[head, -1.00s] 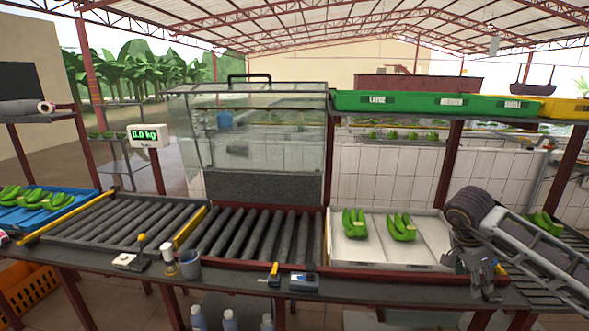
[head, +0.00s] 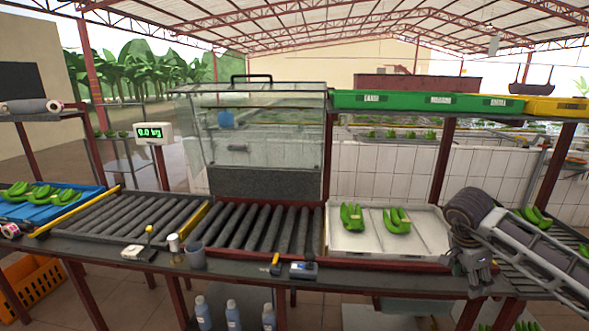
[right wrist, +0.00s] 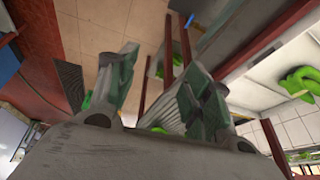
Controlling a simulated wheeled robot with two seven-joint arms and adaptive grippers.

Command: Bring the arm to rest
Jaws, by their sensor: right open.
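My right arm comes in from the right in the head view. Its gripper (head: 474,284) hangs fingers down, just right of the white tray (head: 430,232) near the table's front edge. In the right wrist view my right gripper (right wrist: 160,88) has its two fingers apart, with no object held between them. Two green banana clusters, one on the left (head: 351,216) and one on the right (head: 397,220), lie in the white tray, apart from the gripper. My left gripper is not in view.
Roller conveyors (head: 262,228) fill the middle and left of the bench. A blue tray (head: 50,213) with bananas stands at far left. A scale display (head: 150,132) and a clear-walled tank (head: 265,125) stand behind. Green crates (head: 420,102) sit on the shelf above.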

